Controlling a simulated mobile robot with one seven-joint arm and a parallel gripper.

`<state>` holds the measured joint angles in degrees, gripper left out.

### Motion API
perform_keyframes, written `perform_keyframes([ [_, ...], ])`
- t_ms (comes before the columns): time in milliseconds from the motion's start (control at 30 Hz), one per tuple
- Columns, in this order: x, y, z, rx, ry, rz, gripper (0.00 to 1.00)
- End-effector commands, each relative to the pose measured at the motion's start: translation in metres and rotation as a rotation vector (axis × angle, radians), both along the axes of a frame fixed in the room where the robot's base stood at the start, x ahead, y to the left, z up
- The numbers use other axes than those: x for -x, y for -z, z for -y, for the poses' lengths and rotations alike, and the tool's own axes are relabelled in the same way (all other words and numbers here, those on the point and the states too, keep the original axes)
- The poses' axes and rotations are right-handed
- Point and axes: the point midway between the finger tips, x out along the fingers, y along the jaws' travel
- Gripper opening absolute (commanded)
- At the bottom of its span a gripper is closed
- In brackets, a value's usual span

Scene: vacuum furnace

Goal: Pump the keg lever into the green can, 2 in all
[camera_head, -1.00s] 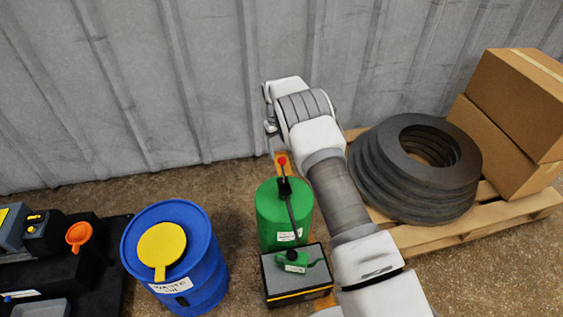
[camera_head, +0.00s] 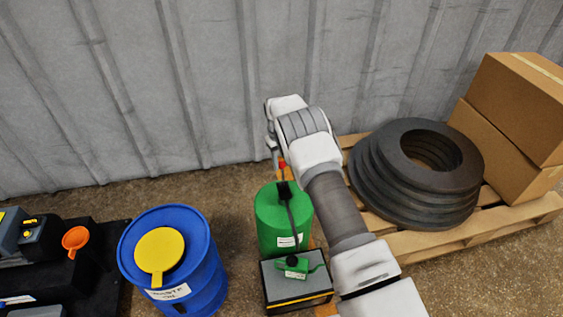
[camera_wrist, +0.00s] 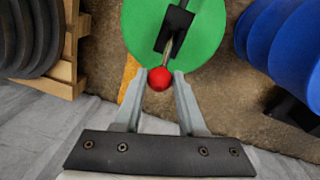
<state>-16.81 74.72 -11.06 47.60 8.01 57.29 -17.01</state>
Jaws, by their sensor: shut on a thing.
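The green keg (camera_head: 271,215) stands on the floor with a dark pump fitting on its top. Its lever ends in a red knob (camera_wrist: 160,78), which also shows small in the head view (camera_head: 282,164). My gripper (camera_wrist: 161,80) has its two fingers shut on the red knob, one on each side. In the head view my arm covers most of the gripper. The small green can (camera_head: 292,267) sits on a grey-topped box in front of the keg, and a dark hose runs from the pump down to it.
A blue waste-oil drum (camera_head: 205,262) with a yellow lid stands left of the keg. Black rings (camera_head: 385,200) and cardboard boxes (camera_head: 510,135) lie on a pallet (camera_head: 520,212) to the right. The metal wall (camera_head: 150,90) is close behind.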

Motion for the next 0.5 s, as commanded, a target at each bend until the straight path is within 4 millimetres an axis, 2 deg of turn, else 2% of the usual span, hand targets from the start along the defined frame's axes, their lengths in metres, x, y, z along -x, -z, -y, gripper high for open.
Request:
perform_keyframes([
  [67,0.0001,-0.0001,0.0,0.0,0.0,0.0,0.0],
  [500,0.0002,-0.0001,0.0001,0.0,0.0,-0.001,0.0],
])
